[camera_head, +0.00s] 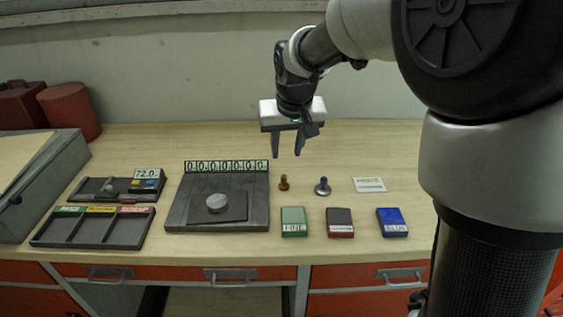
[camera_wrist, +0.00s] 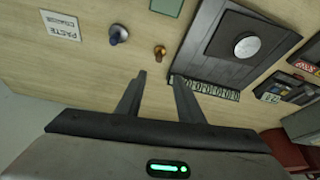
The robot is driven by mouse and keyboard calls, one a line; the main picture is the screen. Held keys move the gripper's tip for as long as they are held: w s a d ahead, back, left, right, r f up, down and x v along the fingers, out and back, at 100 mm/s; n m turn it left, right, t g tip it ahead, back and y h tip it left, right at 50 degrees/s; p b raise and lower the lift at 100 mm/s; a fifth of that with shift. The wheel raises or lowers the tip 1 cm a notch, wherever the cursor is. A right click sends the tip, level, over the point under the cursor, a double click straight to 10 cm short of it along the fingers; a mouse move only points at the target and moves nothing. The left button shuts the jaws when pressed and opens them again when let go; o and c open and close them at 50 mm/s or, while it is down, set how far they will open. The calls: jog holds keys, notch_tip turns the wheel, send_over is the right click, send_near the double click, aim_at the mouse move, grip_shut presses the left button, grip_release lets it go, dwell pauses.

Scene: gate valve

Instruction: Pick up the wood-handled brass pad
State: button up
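The wood-handled brass pad (camera_head: 284,183) is a small brown and brass piece standing on the wooden table, just right of the grey plate with a counter. In the wrist view the pad (camera_wrist: 160,51) shows just beyond my fingertips, near the middle. My gripper (camera_head: 286,154) is open and empty, pointing down above the table behind the pad, not touching it. In the wrist view both fingers of my gripper (camera_wrist: 158,77) are apart with only bare table between them.
A blue-handled steel pad (camera_head: 323,187) stands close right of the brass pad. A white card (camera_head: 370,185) lies farther right. Green (camera_head: 293,222), dark red (camera_head: 340,223) and blue (camera_head: 392,222) boxes line the front. The counter plate (camera_head: 180,215) and a three-slot tray (camera_head: 85,229) are left.

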aim_at(284, 176)
jog(key=x, duration=0.9)
jog(key=shift+f, duration=0.25)
jog(key=x, duration=0.5)
jog(key=shift+d+f, duration=0.1)
jog(key=shift+d, duration=0.05)
jog(key=shift+c, duration=0.3)
grip_shut()
notch_tip(284, 176, up, 10)
jog(key=shift+r, duration=0.1)
